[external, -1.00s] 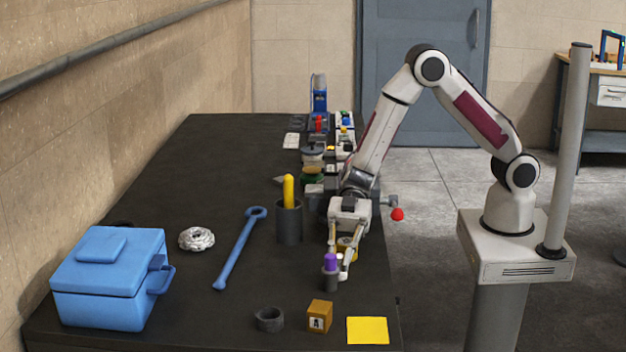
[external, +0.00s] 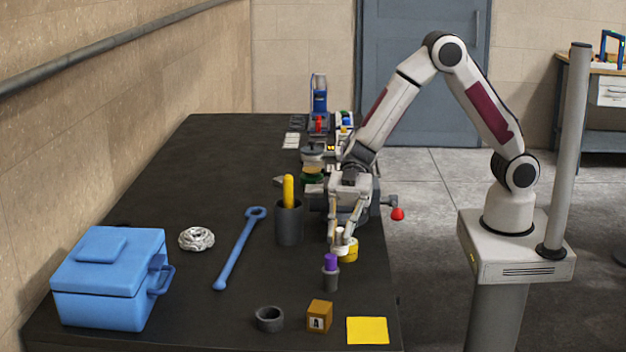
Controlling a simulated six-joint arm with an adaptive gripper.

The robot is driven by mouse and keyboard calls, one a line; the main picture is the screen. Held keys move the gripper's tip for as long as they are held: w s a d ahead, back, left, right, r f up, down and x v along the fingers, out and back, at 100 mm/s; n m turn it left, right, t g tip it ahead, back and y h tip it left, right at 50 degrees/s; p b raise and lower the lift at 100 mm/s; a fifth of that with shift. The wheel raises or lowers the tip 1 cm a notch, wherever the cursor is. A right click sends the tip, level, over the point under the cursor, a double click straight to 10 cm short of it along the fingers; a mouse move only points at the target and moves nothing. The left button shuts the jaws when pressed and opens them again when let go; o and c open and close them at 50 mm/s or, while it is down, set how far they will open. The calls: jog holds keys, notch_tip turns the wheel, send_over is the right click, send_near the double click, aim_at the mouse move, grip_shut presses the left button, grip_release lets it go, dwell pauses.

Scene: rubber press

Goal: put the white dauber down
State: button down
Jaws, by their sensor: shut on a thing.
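My gripper (external: 341,241) points down near the right edge of the dark table, its fingers shut on the white dauber (external: 340,235). Only a small pale part of the dauber shows between the fingers. A yellow round pot (external: 349,252) is right beside the fingertips in the picture; I cannot tell whether the dauber touches it or is above it. A purple-topped piece (external: 331,262) stands upright in a small grey holder (external: 330,280) just in front of my gripper.
A dark cup with a yellow stick (external: 289,225) stands left of my gripper. A blue wrench (external: 238,250) and blue box (external: 108,279) lie farther left. Press equipment crowds behind.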

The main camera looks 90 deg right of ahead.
aim_at(341, 229)
jog(key=shift+r, duration=1.7)
jog(key=shift+s, duration=0.1)
jog(key=shift+s+a+r, duration=0.1)
jog(key=shift+a+r, duration=0.05)
jog(key=shift+a, duration=0.1)
jog(key=w+d+r+m+t+h, duration=0.1)
jog(key=w+r+m+t+h, duration=0.2)
jog(key=w+m+t, duration=0.35)
jog(key=w+d+f+m+t+h, duration=0.2)
jog(key=w+d+f+h, duration=0.1)
jog(key=d, duration=0.3)
jog(key=shift+w+d+m+t, duration=0.25)
jog(key=shift+w+m+t, duration=0.1)
jog(key=shift+w, duration=0.05)
jog(key=shift+f, duration=3.15)
